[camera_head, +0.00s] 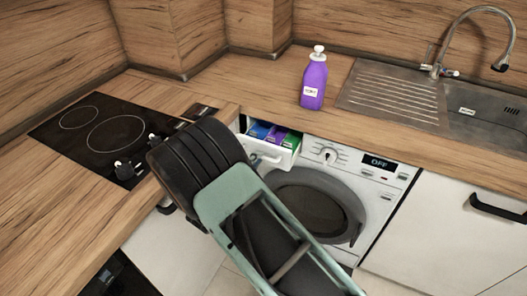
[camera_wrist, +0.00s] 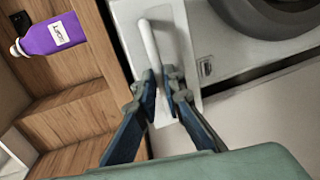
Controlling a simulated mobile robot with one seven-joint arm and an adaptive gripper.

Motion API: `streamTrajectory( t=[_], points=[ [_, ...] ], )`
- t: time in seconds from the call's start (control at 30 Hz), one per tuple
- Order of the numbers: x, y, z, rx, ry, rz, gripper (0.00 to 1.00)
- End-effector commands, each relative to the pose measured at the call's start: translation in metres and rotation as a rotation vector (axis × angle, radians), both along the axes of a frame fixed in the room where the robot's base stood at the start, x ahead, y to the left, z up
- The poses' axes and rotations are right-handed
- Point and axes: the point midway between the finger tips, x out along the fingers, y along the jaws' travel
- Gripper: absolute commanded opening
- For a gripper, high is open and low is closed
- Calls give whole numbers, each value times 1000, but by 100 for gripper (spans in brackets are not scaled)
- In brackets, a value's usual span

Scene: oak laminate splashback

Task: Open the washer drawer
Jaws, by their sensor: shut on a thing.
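The washer drawer (camera_head: 270,154) is pulled out from the top left of the white washing machine (camera_head: 384,178). Blue, purple and green compartments show inside it. In the wrist view, the white drawer front (camera_wrist: 186,52) has a raised white bar handle (camera_wrist: 148,42). My gripper (camera_wrist: 161,73) is shut on the lower end of this handle, with one dark finger on each side. In the head view my own arm hides the gripper and the left part of the drawer.
A purple bottle (camera_head: 314,80) stands on the wooden counter behind the washer; it also shows in the wrist view (camera_wrist: 52,36). A black hob (camera_head: 92,132) is at the left. A steel sink (camera_head: 482,112) is at the right. A closed cabinet (camera_head: 450,225) adjoins the washer.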

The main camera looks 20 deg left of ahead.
Motion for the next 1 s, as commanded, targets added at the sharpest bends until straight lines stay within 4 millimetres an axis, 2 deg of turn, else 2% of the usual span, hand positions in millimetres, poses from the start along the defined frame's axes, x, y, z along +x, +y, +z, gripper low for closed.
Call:
streamTrajectory(
  t=[0.03,0.2,0.4,0.6,0.97,1.0],
  points=[
    [-13,2,-3,0,2,4,0],
    [-47,4,-3,0,1,2,0],
    [-74,6,-2,0,0,1,0],
    [-86,7,-1,0,1,-1,0],
    [-87,6,0,-1,0,-1,0],
    [-87,6,0,0,0,-2,10]
  ],
)
